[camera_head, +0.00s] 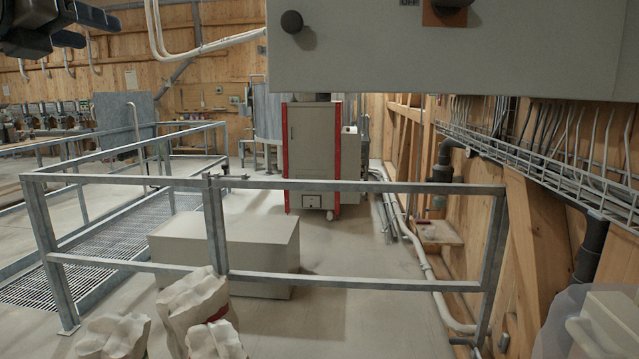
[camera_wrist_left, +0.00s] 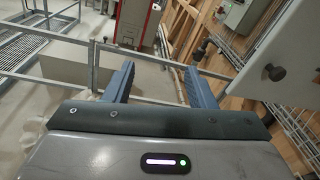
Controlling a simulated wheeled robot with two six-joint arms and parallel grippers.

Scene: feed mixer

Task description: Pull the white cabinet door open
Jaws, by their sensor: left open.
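A pale grey-white cabinet front (camera_head: 480,60) fills the upper right of the head view, very near. A round black knob (camera_head: 291,21) sits by its left edge. In the left wrist view, the cabinet (camera_wrist_left: 290,55) is at the upper right and its knob (camera_wrist_left: 275,73) points toward the camera side. My left gripper (camera_wrist_left: 158,72) is open, with nothing between its two blue-grey fingers; it is left of the knob and apart from it. In the head view, only part of the dark left gripper (camera_head: 82,28) shows at the top left corner. My right gripper is not in view.
A grey metal railing (camera_head: 350,187) crosses in front, with a low pale box (camera_head: 250,247) behind it. Torn sacks (camera_head: 200,305) stand at lower left. A pale cabinet with red edges (camera_head: 313,150) stands farther back. A cable tray (camera_head: 560,165) runs along the right wall.

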